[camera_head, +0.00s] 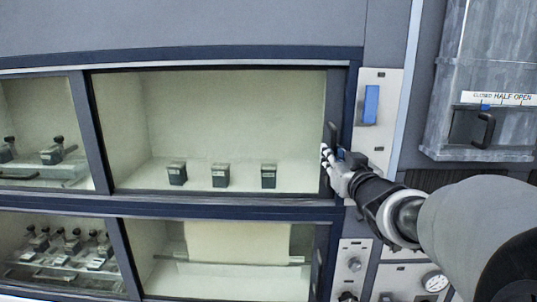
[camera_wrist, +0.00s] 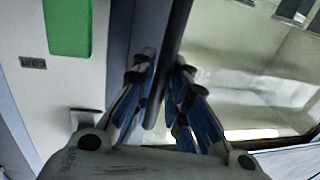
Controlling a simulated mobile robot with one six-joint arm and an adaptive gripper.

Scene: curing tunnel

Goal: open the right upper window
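The right upper window (camera_head: 235,110) is a wide clear pane in a dark frame in the head view. It spans the upper right opening, and I see no clear gap at its edges. Its dark upright bar handle (camera_head: 332,136) is at the right edge. My gripper (camera_head: 328,156) is at this handle, reaching in from the right. In the wrist view the handle (camera_wrist: 181,30) runs between the two fingertips of my gripper (camera_wrist: 164,72), with little or no gap on either side. The fingers hide part of the handle.
Behind the pane stand several small dark blocks (camera_head: 220,175). A lower window (camera_head: 235,250) lies below. To the right are a panel with a blue plate (camera_head: 371,105), a gauge (camera_head: 434,281), and a grey cabinet (camera_head: 490,60) with a handle, close to my arm.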

